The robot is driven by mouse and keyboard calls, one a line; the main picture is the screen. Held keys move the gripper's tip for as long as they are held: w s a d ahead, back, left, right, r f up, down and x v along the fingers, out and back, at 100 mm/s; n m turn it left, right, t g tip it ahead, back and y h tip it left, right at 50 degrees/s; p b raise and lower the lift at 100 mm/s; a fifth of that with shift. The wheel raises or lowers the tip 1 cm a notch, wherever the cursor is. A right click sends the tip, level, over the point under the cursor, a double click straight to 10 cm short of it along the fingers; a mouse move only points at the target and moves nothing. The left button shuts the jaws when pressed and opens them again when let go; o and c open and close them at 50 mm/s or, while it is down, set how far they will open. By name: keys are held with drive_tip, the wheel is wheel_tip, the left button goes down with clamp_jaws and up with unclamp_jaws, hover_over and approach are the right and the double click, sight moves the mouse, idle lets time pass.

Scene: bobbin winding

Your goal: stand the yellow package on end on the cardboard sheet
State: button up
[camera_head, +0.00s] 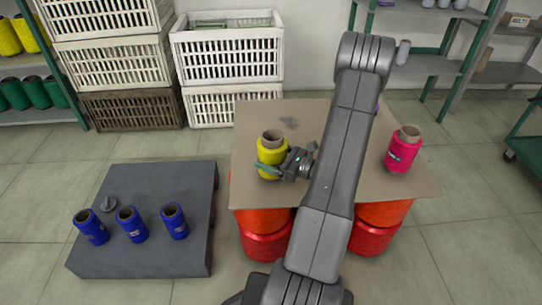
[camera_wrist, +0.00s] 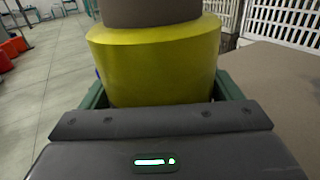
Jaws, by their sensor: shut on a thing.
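The yellow package (camera_head: 272,150) is a yarn bobbin with a brown core showing at its top. It is upright on end at the left part of the cardboard sheet (camera_head: 340,128). My gripper (camera_head: 270,168) is shut around its side, coming from the right. In the wrist view the yellow package (camera_wrist: 155,60) fills the middle between the green fingers (camera_wrist: 165,100). Its lower end is hidden there, so I cannot tell whether it touches the sheet.
A pink package (camera_head: 403,150) stands at the sheet's right. Large red bobbins (camera_head: 265,240) are under the sheet. White crates (camera_head: 228,55) stand behind. My arm hides the sheet's middle.

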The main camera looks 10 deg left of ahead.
drive_tip(key=o, duration=1)
drive_tip(key=shift+o, duration=0.2)
drive_tip(key=p+v, duration=0.2)
drive_tip(key=v, duration=1.1)
drive_tip(key=shift+d, duration=0.4)
